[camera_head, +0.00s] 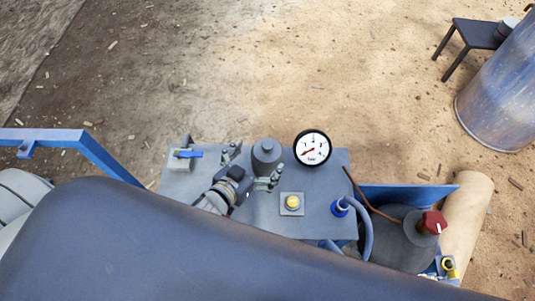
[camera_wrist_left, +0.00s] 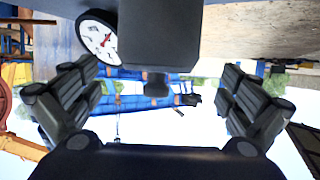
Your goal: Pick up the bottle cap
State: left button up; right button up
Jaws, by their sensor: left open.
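A dark grey bottle-like cylinder (camera_head: 266,162) stands on a grey panel, with a narrower cap (camera_head: 266,146) on its top. In the left wrist view, which looks upside down, the dark body (camera_wrist_left: 160,35) hangs from the top edge and the small cap (camera_wrist_left: 156,86) shows at its lower end. My left gripper (camera_head: 253,165) is open and empty. Its fingers show on either side of the cylinder, apart from it, in the left wrist view (camera_wrist_left: 160,72). My right gripper is not in view.
A round white gauge (camera_head: 312,147) stands close to the right of the cylinder.

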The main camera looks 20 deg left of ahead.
aim_at(266, 153)
pick_arm(q)
jog(key=x, duration=0.4)
jog(key=shift+w+d+f, duration=0.15)
jog(key=shift+d, duration=0.05)
jog(key=shift+w+f, duration=0.1)
jog(key=shift+w, duration=0.15)
jog(key=c, duration=1)
jog(key=shift+c, duration=1.4)
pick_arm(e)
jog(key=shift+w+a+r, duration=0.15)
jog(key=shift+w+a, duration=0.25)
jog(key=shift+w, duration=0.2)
